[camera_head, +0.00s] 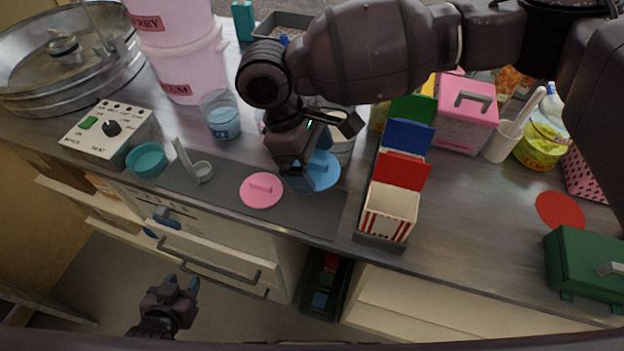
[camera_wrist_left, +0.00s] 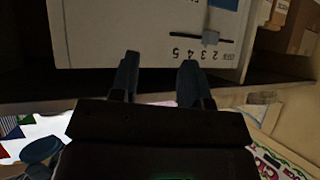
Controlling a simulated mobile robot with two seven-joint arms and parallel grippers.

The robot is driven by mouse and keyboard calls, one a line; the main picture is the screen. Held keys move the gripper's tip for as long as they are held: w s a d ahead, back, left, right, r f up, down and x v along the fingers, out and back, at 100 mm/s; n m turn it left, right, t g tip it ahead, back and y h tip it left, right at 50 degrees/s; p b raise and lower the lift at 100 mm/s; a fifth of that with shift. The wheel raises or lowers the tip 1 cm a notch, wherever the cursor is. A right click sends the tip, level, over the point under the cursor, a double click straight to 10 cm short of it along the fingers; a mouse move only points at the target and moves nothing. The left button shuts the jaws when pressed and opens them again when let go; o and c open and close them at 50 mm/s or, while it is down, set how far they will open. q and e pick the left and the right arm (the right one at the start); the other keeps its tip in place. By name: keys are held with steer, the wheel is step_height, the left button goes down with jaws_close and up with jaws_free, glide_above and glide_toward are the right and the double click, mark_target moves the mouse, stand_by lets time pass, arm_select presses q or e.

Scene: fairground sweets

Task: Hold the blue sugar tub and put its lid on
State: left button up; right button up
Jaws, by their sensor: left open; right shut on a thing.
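The blue sugar tub (camera_head: 221,116) is a clear round tub with blue sugar inside, open at the top, standing on the counter left of my right arm. The blue lid (camera_head: 323,172) is a flat disc at the grey mat's back right. My right gripper (camera_head: 297,180) comes down over its left side and is shut on it; the fingertips and the lid's handle are mostly hidden. My left gripper (camera_head: 181,287) is open and empty, low in front of the counter. Its two spread fingers (camera_wrist_left: 158,82) also show in the left wrist view, facing a pale panel with numbers.
A pink lid (camera_head: 261,190) lies on the grey mat (camera_head: 225,197). A teal bowl (camera_head: 146,159), a small scoop-like holder (camera_head: 201,171) and a control box (camera_head: 110,131) stand left. Striped cartons (camera_head: 389,212) stand right. Open drawers jut out below the counter.

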mark_target(312, 160)
step_height(312, 160, up, 8)
steer(key=shift+f+p, duration=0.1)
steer(key=shift+p, duration=0.4)
